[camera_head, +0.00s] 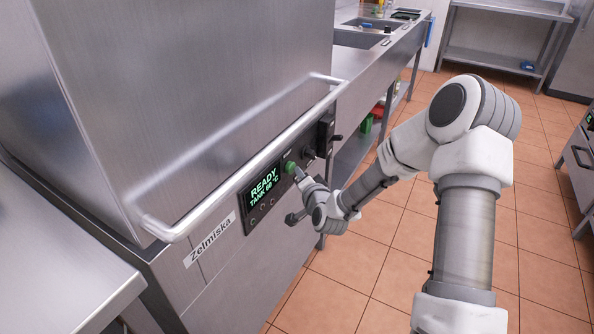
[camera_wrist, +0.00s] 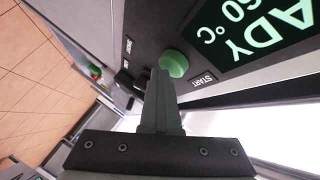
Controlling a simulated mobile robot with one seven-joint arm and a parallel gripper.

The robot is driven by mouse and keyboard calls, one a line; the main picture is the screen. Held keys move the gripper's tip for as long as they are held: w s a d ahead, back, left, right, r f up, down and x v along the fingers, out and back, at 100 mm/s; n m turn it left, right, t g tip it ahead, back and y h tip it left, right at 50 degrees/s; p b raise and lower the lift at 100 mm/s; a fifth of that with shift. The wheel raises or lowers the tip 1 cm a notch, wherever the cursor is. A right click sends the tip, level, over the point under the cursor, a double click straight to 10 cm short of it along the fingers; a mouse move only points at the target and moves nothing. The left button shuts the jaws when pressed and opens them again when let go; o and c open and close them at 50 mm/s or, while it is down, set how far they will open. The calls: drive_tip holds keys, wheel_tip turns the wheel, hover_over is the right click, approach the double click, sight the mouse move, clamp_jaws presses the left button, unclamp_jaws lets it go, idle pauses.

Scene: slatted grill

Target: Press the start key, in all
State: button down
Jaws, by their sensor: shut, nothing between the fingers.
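The start key is a round green button (camera_head: 290,167) on the black control panel of a steel machine. In the wrist view the green button (camera_wrist: 173,64) sits beside the label "START". My gripper (camera_head: 301,174) is shut and empty, with its fingertips at or very near the button. In the wrist view my gripper's closed fingers (camera_wrist: 160,75) overlap the button's lower left edge. I cannot tell whether they touch it. The display (camera_head: 264,187) left of the button reads "READY TANK 60 °C" in green.
A long bar handle (camera_head: 240,160) runs along the machine above the panel. Dark knobs (camera_head: 308,153) sit to the right of the button. A steel counter (camera_head: 60,270) is at the lower left, and a sink bench (camera_head: 365,40) stands behind. The tiled floor (camera_head: 350,275) at right is open.

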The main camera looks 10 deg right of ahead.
drive_tip(key=shift+s+d, duration=0.8)
drive_tip(key=shift+d, duration=0.15)
drive_tip(key=s+d, duration=0.1)
drive_tip(key=d, duration=0.1)
drive_tip(key=s+d, duration=0.2)
drive_tip(key=shift+d, duration=0.1)
idle(0.8)
